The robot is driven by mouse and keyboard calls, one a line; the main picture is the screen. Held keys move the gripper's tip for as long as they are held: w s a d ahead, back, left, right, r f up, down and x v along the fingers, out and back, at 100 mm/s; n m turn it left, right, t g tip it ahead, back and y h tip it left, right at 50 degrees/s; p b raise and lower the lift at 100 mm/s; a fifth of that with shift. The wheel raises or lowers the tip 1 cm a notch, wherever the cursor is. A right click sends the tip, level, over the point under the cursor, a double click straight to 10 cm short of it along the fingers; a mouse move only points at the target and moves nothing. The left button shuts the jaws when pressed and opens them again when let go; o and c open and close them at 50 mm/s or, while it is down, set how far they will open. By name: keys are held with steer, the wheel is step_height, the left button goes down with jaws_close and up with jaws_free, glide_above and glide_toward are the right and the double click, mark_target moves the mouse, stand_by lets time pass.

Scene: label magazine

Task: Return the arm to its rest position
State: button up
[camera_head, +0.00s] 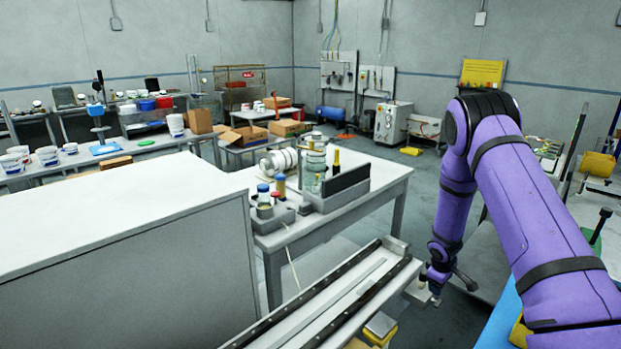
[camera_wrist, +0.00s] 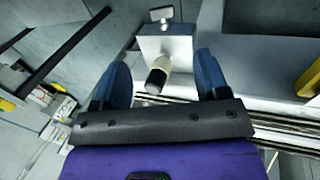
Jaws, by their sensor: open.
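My purple arm (camera_head: 545,215) reaches out on the right of the head view, bent at a high elbow, with its forearm hanging down. My gripper (camera_head: 432,290) is low at the end of the long rail bench (camera_head: 335,310); it is small and partly hidden there. In the wrist view my gripper (camera_wrist: 160,78) shows two blue fingers spread apart. A small dark and white cylinder (camera_wrist: 156,78) shows between the fingers, with gaps on both sides. A pale block (camera_wrist: 168,45) is just beyond it. No object is held.
A white cabinet (camera_head: 110,210) fills the left front. A grey table (camera_head: 385,180) with rolls (camera_head: 280,162), bottles and a dark holder stands behind the rail. A yellow block (camera_head: 380,328) is below the rail's right side. Open floor (camera_head: 420,180) lies behind my forearm.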

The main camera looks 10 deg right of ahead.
steer(key=s+a+r+m+t, duration=0.1)
steer(key=s+a+r+m, duration=0.15)
steer(key=r, duration=0.95)
steer(key=s+a+r+m, duration=0.1)
steer(key=s+a+r, duration=0.25)
steer(key=r, duration=0.85)
steer(key=s+a+r+m+t, duration=0.15)
steer(key=s+r, duration=0.25)
steer(key=r, duration=0.8)
steer(key=s+a+r+y, duration=0.1)
steer(key=s+a+r, duration=0.2)
steer(key=s, duration=0.6)
steer(key=s+a+r+m+y, duration=0.1)
steer(key=s+a+r, duration=0.3)
steer(key=s, duration=0.6)
steer(key=s+a+r+m, duration=0.1)
steer(key=s+a+r, duration=0.3)
steer(key=s, duration=0.5)
steer(key=shift+s+r+y, duration=0.4)
steer(key=shift+r, duration=0.3)
steer(key=shift+t, duration=0.25)
